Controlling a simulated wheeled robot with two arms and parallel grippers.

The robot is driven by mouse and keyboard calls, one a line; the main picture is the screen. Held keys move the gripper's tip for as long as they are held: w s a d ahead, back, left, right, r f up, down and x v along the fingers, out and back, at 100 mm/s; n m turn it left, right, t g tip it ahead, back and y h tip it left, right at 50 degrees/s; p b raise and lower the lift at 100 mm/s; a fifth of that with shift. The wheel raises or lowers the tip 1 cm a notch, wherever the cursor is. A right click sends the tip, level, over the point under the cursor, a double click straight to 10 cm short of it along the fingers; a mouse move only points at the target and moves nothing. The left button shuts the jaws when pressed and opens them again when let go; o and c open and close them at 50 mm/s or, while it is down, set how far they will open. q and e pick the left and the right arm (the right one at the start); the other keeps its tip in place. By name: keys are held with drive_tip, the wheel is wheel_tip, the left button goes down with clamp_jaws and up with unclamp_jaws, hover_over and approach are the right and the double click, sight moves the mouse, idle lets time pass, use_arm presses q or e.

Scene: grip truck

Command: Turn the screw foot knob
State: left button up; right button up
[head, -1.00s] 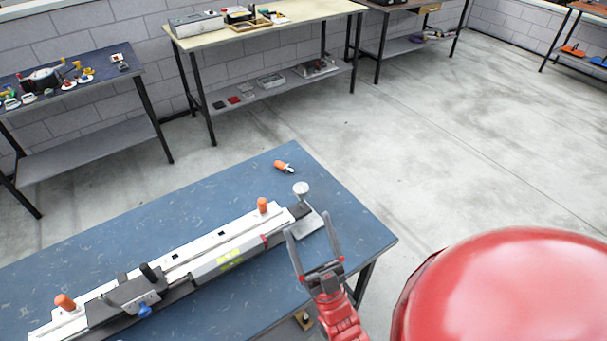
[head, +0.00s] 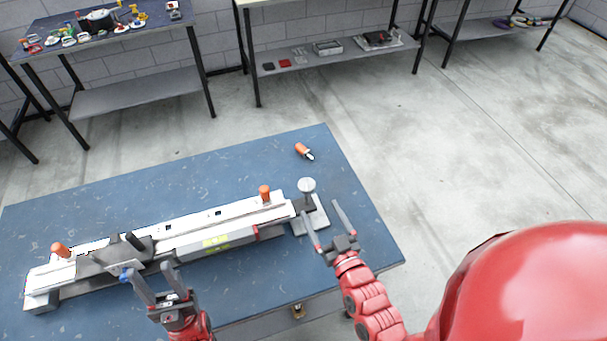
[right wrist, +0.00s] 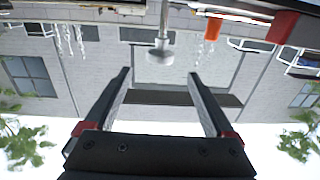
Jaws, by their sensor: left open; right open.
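The long white and grey device (head: 170,240) lies on the blue table. My left gripper (head: 147,269) is open near the device's left part, by a blue knob (head: 126,275); contact is unclear.
An orange-handled tool (head: 303,150) lies behind the screw foot. Orange knobs stand on the device, one (head: 264,194) left of the screw foot. The table's right part (head: 365,225) is clear. Other benches stand along the wall.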

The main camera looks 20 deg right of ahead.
sight(306, 179)
drive_tip(key=w+a+p, duration=0.1)
drive_tip(key=w+p, duration=0.2)
drive_tip(key=w, duration=1)
drive_tip(key=shift+r+p, duration=0.15)
drive_tip(key=shift+p, duration=0.15)
drive_tip(key=c, duration=1.4)
drive_tip(key=shift+o, duration=0.2)
drive_tip(key=shift+s+d+m+h+p, duration=0.1)
drive_tip(key=shift+d+m+h+p, duration=0.1)
drive_tip(key=shift+m+h+p, duration=0.9)
drive_tip(key=shift+d+m+h+p, duration=0.2)
drive_tip(key=shift+m+h+p, duration=0.5)
drive_tip(key=shift+h+p, duration=0.8)
drive_tip(key=shift+b, duration=0.3)
drive_tip(key=o, duration=1.4)
drive_tip(key=shift+c, duration=0.2)
